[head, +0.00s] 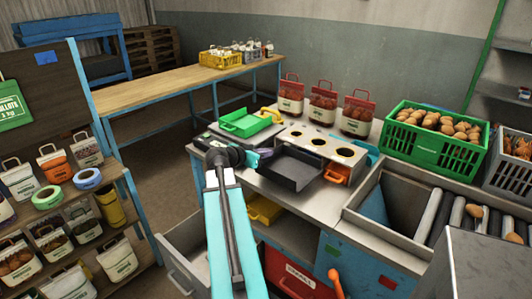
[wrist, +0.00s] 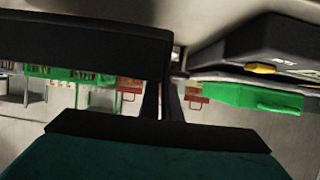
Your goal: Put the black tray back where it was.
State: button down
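The black tray (head: 291,169) is at the front of the grey workbench, below the panel with round holes. It looks empty and roughly level; I cannot tell whether it touches the bench. My gripper (head: 273,152) is at the tray's left side, its fingers close together on the tray's edge. In the wrist view, which is upside down, the tray shows as a dark band (wrist: 85,45) ending at the fingers (wrist: 163,90). The contact itself is partly hidden.
A green tray (head: 246,123) lies on a scale to the left. Several red-topped sacks (head: 323,102) stand behind the holed panel (head: 318,143). A green crate of brown produce (head: 432,137) is at the right, near a roller conveyor (head: 431,214). Shelves of sacks stand at the left.

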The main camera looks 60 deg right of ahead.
jog(key=shift+f, duration=0.25)
jog(key=shift+f+b, duration=0.3)
jog(key=shift+b, duration=0.15)
jog(key=c, duration=2)
grip_release()
jog(key=shift+r, duration=0.15)
jog(key=shift+r+p, duration=0.3)
jog(key=shift+p, duration=0.3)
jog(key=b+v, duration=0.3)
jog(key=v, duration=0.9)
jog(key=shift+f, duration=0.2)
